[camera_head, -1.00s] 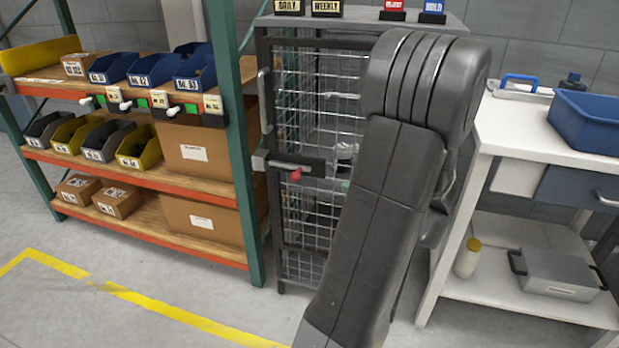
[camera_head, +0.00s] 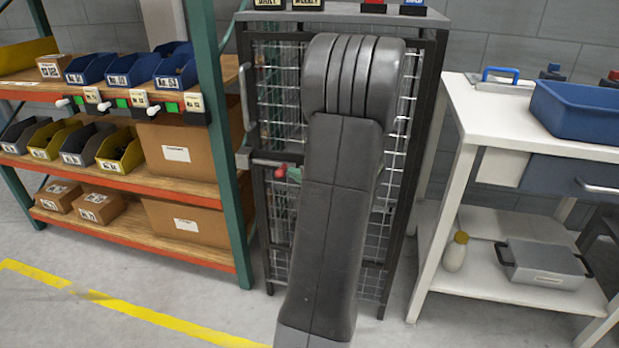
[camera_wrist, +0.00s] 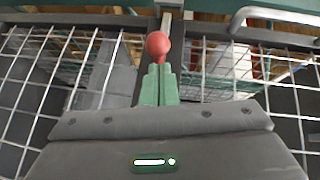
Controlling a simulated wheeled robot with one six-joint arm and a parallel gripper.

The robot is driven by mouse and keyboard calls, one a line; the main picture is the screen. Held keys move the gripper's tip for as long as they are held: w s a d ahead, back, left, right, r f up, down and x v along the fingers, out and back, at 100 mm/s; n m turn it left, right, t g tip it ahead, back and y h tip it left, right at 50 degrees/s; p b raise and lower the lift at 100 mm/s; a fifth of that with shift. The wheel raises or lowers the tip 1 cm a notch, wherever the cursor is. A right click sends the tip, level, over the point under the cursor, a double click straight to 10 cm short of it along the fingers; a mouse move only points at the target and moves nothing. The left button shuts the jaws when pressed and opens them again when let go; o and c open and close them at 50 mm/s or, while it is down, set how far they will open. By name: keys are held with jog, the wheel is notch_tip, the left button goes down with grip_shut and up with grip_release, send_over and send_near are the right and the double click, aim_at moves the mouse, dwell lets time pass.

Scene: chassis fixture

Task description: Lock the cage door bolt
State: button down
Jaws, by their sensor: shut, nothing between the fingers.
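The wire-mesh cage (camera_head: 395,150) stands in the middle of the head view, its door appearing closed. The bolt (camera_head: 268,162) lies level across the door's left side, with a red knob (camera_head: 281,171) on it. In the wrist view the bolt (camera_wrist: 171,12) runs up the picture and the red knob (camera_wrist: 158,44) is just beyond my fingertips. My gripper (camera_wrist: 159,72) is shut and empty, its green fingers at the knob; I cannot tell whether they touch it. In the head view my gripper (camera_head: 294,174) shows just right of the knob. My arm hides the door's middle.
A door handle (camera_head: 246,97) stands above the bolt on the left, and also shows in the wrist view (camera_wrist: 270,12). A shelf rack with a green post (camera_head: 222,150) is close on the left. A white bench (camera_head: 470,110) stands at right.

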jog(key=shift+a, duration=0.25)
jog(key=a+b, duration=0.1)
jog(key=a, duration=0.1)
jog(key=w+a+b, duration=0.1)
jog(key=a, duration=0.1)
jog(key=shift+w+a, duration=0.1)
jog(key=shift+w, duration=0.1)
dwell(0.3)
jog(key=shift+d, duration=0.25)
jog(key=s+d+r, duration=0.1)
jog(key=s+d, duration=0.1)
jog(key=d, duration=0.3)
send_near(281, 172)
jog(key=d, duration=0.3)
jog(key=shift+s+d+r+p, duration=0.3)
jog(key=shift+d+p, duration=0.05)
jog(key=shift+d, duration=0.05)
